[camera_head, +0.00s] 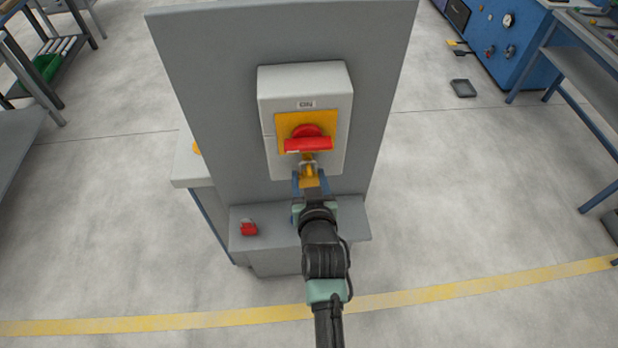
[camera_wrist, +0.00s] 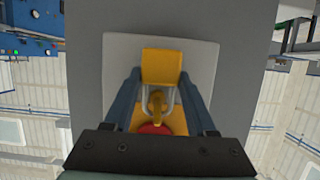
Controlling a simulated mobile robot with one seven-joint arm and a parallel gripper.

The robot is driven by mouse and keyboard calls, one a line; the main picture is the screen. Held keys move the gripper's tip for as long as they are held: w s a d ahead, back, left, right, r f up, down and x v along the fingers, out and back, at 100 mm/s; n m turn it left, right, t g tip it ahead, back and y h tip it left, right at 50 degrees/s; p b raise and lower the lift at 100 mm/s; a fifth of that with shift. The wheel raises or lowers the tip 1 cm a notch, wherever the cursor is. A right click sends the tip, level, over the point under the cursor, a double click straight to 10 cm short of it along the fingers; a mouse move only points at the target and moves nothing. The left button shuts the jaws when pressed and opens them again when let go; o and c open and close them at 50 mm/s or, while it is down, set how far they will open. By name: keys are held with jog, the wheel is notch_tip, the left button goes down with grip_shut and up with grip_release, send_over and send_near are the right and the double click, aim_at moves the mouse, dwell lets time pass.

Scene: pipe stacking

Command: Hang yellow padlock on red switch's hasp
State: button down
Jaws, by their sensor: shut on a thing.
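The yellow padlock (camera_wrist: 162,67) is between the two blue fingers of my gripper (camera_wrist: 158,85), which is shut on its body. In the head view the padlock (camera_head: 310,180) is just below the red switch handle (camera_head: 308,140), in front of the switch box. The red switch (camera_wrist: 155,129) also shows in the wrist view, partly hidden by my gripper. The yellow hasp (camera_wrist: 157,101) sits between the sides of the grey shackle. I cannot tell whether the shackle passes through the hasp. In the head view my gripper (camera_head: 310,186) partly covers the padlock.
The switch's pale box (camera_head: 306,86) is fixed to an upright grey panel (camera_head: 215,90). Workbenches stand well away at both sides, with open floor between.

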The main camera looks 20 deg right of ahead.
jog(key=shift+c, duration=0.6)
grip_release()
jog(key=b+v, duration=0.3)
jog(key=v, duration=0.9)
jog(key=w+a+r+t, duration=0.2)
jog(key=r, duration=0.8)
jog(key=w+a+r+n+t+y+b, duration=0.1)
jog(key=w+a+r+t, duration=0.2)
jog(key=r, duration=0.6)
jog(key=w+a+r+t, duration=0.2)
jog(key=r, duration=0.8)
jog(key=s+a+r+t+y, duration=0.1)
jog(key=s+a+r+t, duration=0.1)
jog(key=r, duration=0.5)
jog(key=s+a+r+n+t+y+b, duration=0.1)
jog(key=s+r, duration=0.3)
jog(key=r, duration=0.4)
jog(key=s+a+r+n+t, duration=0.1)
jog(key=s+a+r+t, duration=0.2)
jog(key=r, duration=0.4)
jog(key=shift+s+a+r+t+y, duration=0.15)
jog(key=shift+s+a+t+y, duration=0.1)
jog(key=shift+s+t+y, duration=0.25)
